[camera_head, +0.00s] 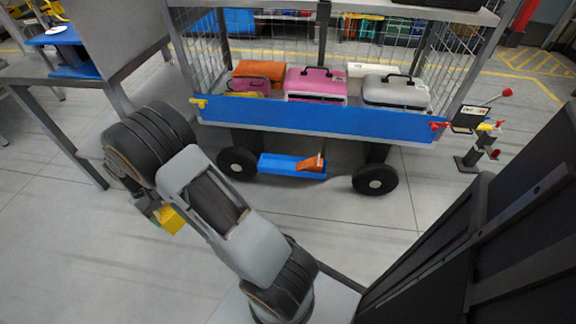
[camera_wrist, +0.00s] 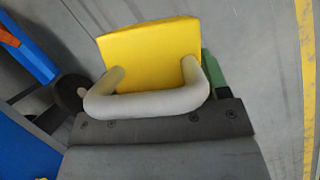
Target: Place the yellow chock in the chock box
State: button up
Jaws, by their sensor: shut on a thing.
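The yellow chock (camera_head: 173,221) is held in my gripper (camera_head: 158,212), to the left of the cart and above the floor. The fingertips are mostly hidden; a green part shows beside the chock. The chock box (camera_head: 280,166) is a low blue open box on the floor under the cart, between its front wheels. An orange chock (camera_head: 308,164) lies in its right part. My gripper is well left of the box and apart from it.
The wire cart (camera_head: 330,118) with a blue front panel carries several cases and hangs low over the box. Black wheels (camera_head: 237,162) (camera_head: 375,179) flank the box. A table stands at left; a lever stand (camera_head: 470,158) is at right. The floor before the cart is clear.

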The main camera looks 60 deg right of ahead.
aim_at(277, 167)
jog(key=z, duration=0.6)
jog(key=i, duration=0.65)
jog(key=z, duration=0.7)
